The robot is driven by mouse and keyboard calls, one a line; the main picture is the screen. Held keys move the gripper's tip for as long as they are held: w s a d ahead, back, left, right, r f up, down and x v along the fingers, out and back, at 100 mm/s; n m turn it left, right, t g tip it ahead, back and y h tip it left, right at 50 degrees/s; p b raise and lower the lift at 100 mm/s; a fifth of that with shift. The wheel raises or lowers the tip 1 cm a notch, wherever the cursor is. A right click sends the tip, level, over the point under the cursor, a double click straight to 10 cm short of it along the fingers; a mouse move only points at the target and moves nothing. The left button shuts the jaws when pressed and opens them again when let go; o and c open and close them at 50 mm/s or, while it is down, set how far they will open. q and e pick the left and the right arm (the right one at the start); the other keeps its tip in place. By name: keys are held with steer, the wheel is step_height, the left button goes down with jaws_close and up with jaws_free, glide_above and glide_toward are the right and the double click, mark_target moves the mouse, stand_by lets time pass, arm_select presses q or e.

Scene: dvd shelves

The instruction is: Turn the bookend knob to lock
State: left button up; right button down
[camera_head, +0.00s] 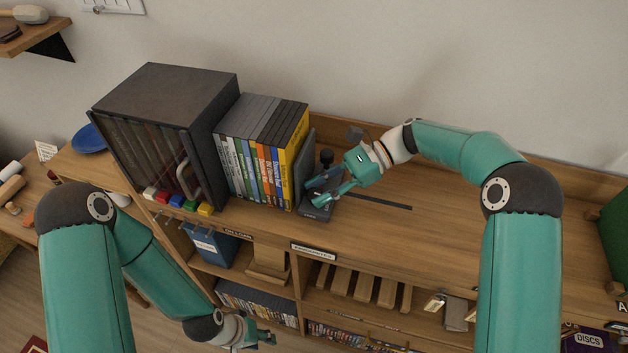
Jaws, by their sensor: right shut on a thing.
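A dark bookend stands against the right end of a row of DVD cases (266,150); its upright plate (306,160) touches the last yellow case, and its base (317,214) lies on the shelf top. A small black round-topped piece (326,156) rises behind my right gripper. My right gripper (319,192) is at the bookend, fingers low over its base, shut on the bookend knob, which the fingers mostly hide. The knob's angle cannot be seen. My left gripper (270,338) hangs low in front of the shelves, away from the bookend; its finger opening is too small to tell.
A dark cabinet (165,85) with a glass door stands left of the cases. Small coloured blocks (177,201) lie before it. A dark slot (380,201) runs right from the bookend. The wooden top (430,225) right of it is clear under my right arm.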

steer(key=shift+w+r, duration=0.2)
steer(key=shift+w, duration=0.25)
steer(key=c, duration=1.2)
jaws_free()
steer(key=o, duration=0.4)
steer(key=shift+w+f, duration=0.1)
steer(key=shift+w, duration=0.05)
steer(key=shift+f, duration=0.1)
steer(key=v, duration=0.7)
steer(key=shift+d, duration=0.15)
steer(key=shift+d+r, duration=0.25)
